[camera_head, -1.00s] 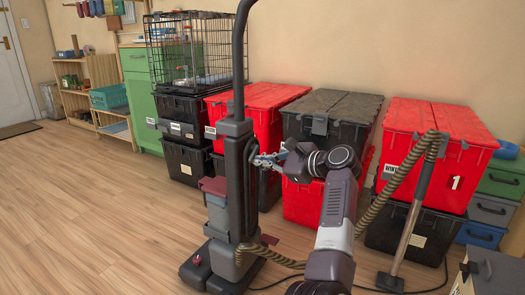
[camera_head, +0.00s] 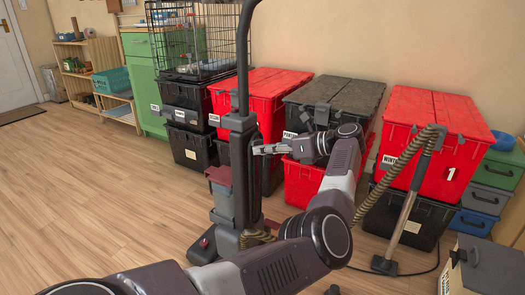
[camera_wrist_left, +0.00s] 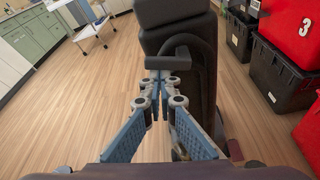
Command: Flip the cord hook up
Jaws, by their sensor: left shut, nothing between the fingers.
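The dark upright vacuum cleaner (camera_head: 241,165) stands on the wood floor left of centre in the head view; it also fills the upper middle of the left wrist view (camera_wrist_left: 178,20). A dark T-shaped piece, which looks like the cord hook (camera_wrist_left: 168,62), sticks out from the vacuum's body in the wrist view. My left gripper (camera_head: 259,150) is shut and empty beside the vacuum's upper body. In the wrist view its fingertips (camera_wrist_left: 160,80) are just below the hook's crossbar; I cannot tell whether they touch it. My right gripper is not in view.
Red and black stacked totes (camera_head: 432,135) line the wall behind and right of the vacuum. A ribbed hose and wand (camera_head: 407,215) stand to the right. A wire crate (camera_head: 188,42) sits on black totes. The floor at left is clear.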

